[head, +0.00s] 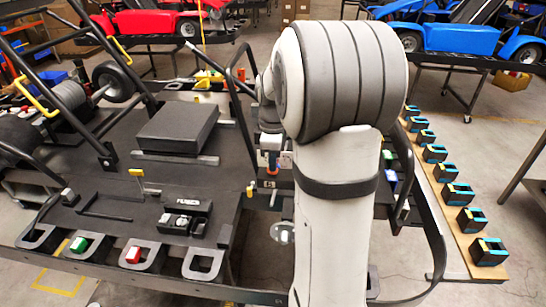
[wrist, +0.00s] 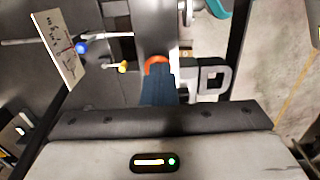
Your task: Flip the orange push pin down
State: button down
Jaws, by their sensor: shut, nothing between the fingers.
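In the wrist view, my gripper (wrist: 159,82) is shut and its dark blue fingers hold nothing. An orange-red rounded piece (wrist: 157,60) shows right at the fingertips; it looks like the orange push pin, but the fingers hide most of it. I cannot tell whether they touch, or which way it is flipped. A small yellow-orange knob on a thin light stem (wrist: 122,67) lies left of the fingers, apart from them. In the head view my arm covers the middle, and I cannot make out the fingers or surely pick out the orange pin.
A blue knob on a rod (wrist: 82,47) and a pale marked plate (wrist: 60,48) are at the wrist view's left. In the head view, a black frame with a dark box (head: 178,128) stands left of my arm. Several black-and-blue holders (head: 488,251) line a wooden board at right.

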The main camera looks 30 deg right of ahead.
notch_tip(320, 180, up, 14)
dwell(0.3)
jog(key=shift+a, duration=0.1)
dwell(0.3)
jog(key=s+a+f+m+t+b, duration=0.1)
jog(key=s+a+f+m, duration=0.4)
jog(key=s, duration=0.4)
jog(key=s+a+f+m+t+b, duration=0.1)
jog(key=s+a+f+m+t, duration=0.1)
jog(key=s+a+f+m, duration=0.4)
jog(key=s+a+f, duration=0.1)
jog(key=s+a, duration=0.2)
jog(key=s, duration=0.1)
jog(key=shift+s, duration=0.25)
jog(key=shift+s+f, duration=0.1)
